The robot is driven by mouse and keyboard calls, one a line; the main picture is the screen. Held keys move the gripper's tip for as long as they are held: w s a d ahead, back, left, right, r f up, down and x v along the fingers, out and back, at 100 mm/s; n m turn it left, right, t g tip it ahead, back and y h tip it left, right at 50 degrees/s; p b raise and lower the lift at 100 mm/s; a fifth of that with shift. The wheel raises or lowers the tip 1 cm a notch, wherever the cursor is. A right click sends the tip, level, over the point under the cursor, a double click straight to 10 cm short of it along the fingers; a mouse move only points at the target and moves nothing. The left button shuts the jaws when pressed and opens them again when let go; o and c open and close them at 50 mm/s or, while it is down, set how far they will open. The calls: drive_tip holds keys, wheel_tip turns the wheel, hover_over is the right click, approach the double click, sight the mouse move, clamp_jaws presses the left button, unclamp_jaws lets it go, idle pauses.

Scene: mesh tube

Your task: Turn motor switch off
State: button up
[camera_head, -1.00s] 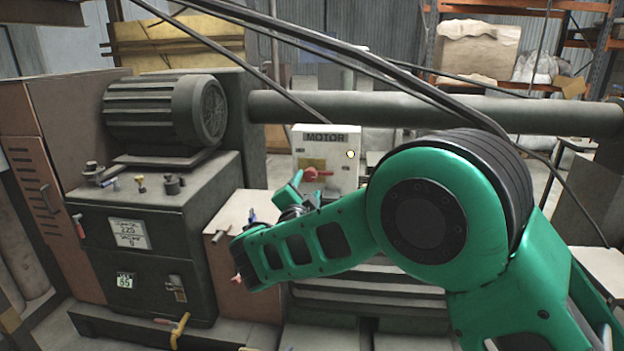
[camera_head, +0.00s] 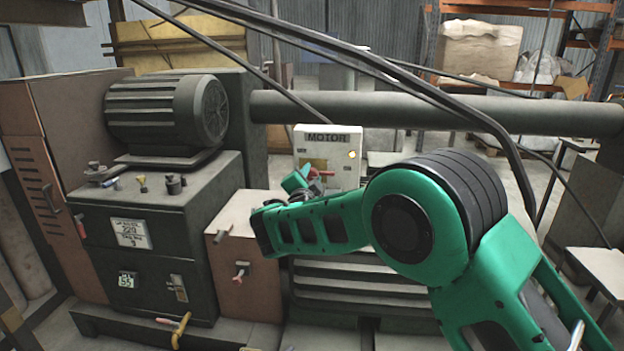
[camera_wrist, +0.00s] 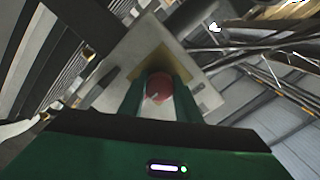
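The motor box (camera_head: 337,137) is pale with a MOTOR label and stands behind my arm in the head view. Its red switch (camera_head: 325,172) is on the lower front, partly hidden by my gripper (camera_head: 297,182). A small amber light (camera_head: 351,154) glows on the box's right side. In the wrist view, the red switch (camera_wrist: 158,88) lies between the two green fingers of my gripper (camera_wrist: 159,82), over a yellowish plate (camera_wrist: 151,64). The fingers are apart, one on each side of it. Whether they touch it is not clear.
A dark machine cabinet (camera_head: 150,225) with a ribbed motor (camera_head: 155,112) on top stands at the left. A brown box (camera_head: 248,215) stands in front of the motor box's left. A thick pipe (camera_head: 440,110) runs behind, and black cables hang across the view.

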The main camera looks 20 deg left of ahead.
drive_tip(key=shift+c, duration=1.3)
drive_tip(key=shift+s+a, duration=0.1)
drive_tip(key=shift+a, duration=0.1)
drive_tip(key=shift+d, duration=0.1)
drive_tip(key=shift+f+n, duration=0.1)
drive_tip(key=shift+n, duration=0.2)
drive_tip(key=shift+d+n, duration=0.1)
drive_tip(key=shift+n, duration=1.1)
drive_tip(key=n, duration=0.5)
drive_tip(key=shift+d, duration=0.1)
drive_tip(key=n, duration=0.5)
drive_tip(key=shift+n, duration=2.5)
